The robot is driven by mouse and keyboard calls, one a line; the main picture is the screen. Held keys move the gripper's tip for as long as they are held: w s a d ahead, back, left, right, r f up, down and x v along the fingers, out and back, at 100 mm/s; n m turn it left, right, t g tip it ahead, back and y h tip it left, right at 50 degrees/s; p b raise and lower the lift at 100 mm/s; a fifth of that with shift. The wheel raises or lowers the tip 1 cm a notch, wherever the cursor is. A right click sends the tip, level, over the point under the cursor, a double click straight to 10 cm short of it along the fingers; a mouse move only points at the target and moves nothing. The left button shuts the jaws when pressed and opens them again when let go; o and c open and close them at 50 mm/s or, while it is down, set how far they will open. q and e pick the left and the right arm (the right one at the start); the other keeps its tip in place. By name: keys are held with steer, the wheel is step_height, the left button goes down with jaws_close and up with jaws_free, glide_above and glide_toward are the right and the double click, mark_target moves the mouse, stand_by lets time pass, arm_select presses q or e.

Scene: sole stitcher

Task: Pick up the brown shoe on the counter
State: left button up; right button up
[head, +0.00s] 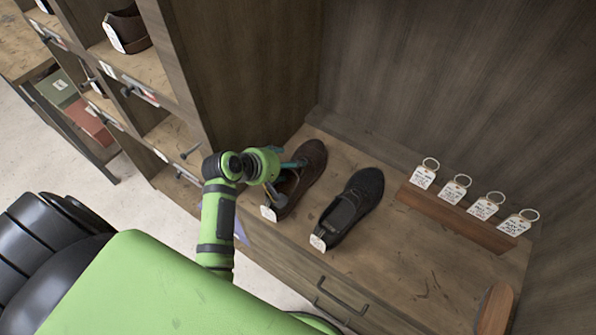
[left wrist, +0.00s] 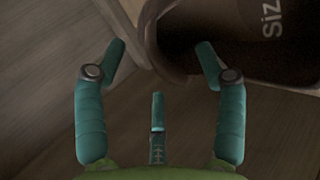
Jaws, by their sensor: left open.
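The brown shoe (head: 311,162) lies on the wooden counter (head: 420,285), with a white tag (head: 268,213) at its near end. In the head view my left gripper (head: 290,172) is at the shoe's left side, and its fingers partly overlap the shoe. In the left wrist view the left gripper (left wrist: 164,62) is open. The brown shoe (left wrist: 165,25) fills the upper right there, with its dark opening and part of a "Siz" marking near the right fingertip. Whether the fingers touch it I cannot tell. My right gripper is not in view.
A black shoe (head: 353,200) with a white tag stands just right of the brown shoe. A wooden strip (head: 455,222) with several ring tags lies further right. A brush-like wooden object (head: 495,310) is at the lower right. A shelf unit (head: 190,60) stands at the left.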

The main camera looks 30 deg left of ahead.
arm_select(q)
steer(key=shift+w+d+f, duration=0.2)
steer(key=shift+w, duration=0.2)
steer(key=x, duration=0.3)
steer(key=shift+w+d+p, duration=0.1)
steer(key=shift+w+p, duration=0.1)
steer(key=shift+p, duration=0.15)
steer(key=shift+w+d+f, duration=0.1)
steer(key=shift+w+f, duration=0.2)
steer(key=shift+f, duration=0.05)
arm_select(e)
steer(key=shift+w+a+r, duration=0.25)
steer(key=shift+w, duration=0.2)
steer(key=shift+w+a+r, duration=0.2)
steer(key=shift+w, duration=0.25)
